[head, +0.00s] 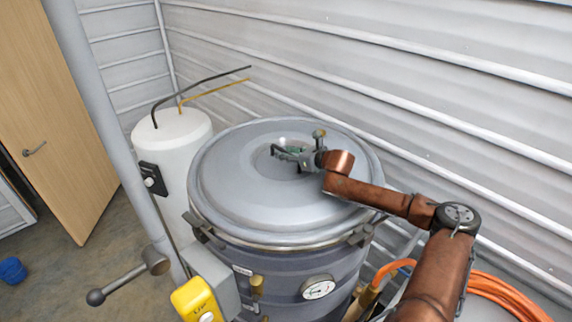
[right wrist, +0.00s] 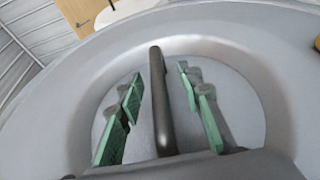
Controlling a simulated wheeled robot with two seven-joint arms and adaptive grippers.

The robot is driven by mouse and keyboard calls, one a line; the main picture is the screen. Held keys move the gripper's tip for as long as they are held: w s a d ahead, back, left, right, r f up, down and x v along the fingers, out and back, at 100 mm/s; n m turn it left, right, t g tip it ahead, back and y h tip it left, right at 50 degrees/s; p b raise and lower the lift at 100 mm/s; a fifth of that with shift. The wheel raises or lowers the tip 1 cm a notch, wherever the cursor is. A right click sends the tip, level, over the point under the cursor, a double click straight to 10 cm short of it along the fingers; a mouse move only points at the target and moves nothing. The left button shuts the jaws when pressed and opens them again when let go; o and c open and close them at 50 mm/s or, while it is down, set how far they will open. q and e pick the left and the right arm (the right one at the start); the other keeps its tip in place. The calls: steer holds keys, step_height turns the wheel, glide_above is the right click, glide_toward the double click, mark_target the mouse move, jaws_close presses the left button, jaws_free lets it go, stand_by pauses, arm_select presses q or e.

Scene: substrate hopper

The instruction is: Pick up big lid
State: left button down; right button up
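The big lid (head: 250,190) is a round grey metal cover resting on the dark hopper vessel (head: 280,270) in the head view. Its dark bar handle (right wrist: 159,100) stands in the recessed middle of the lid in the right wrist view. My right gripper (head: 284,151) is at the lid's centre, over the recess. In the right wrist view its green-padded fingers (right wrist: 160,105) are open, one on each side of the handle, with gaps on both sides. In the head view the gripper largely hides the handle. My left gripper is not in view.
A white tank (head: 172,145) with a black and a yellow pipe stands behind left. A corrugated wall (head: 400,80) runs close behind the lid. Clamps (head: 361,235) sit at the vessel's rim. An orange hose (head: 505,290) lies at right. Floor is open at left.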

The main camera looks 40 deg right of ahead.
steer(key=shift+w+a+f, duration=0.1)
steer(key=shift+w, duration=0.15)
jaws_close()
stand_by(0.8)
steer(key=shift+r, duration=0.35)
steer(key=shift+w, duration=0.1)
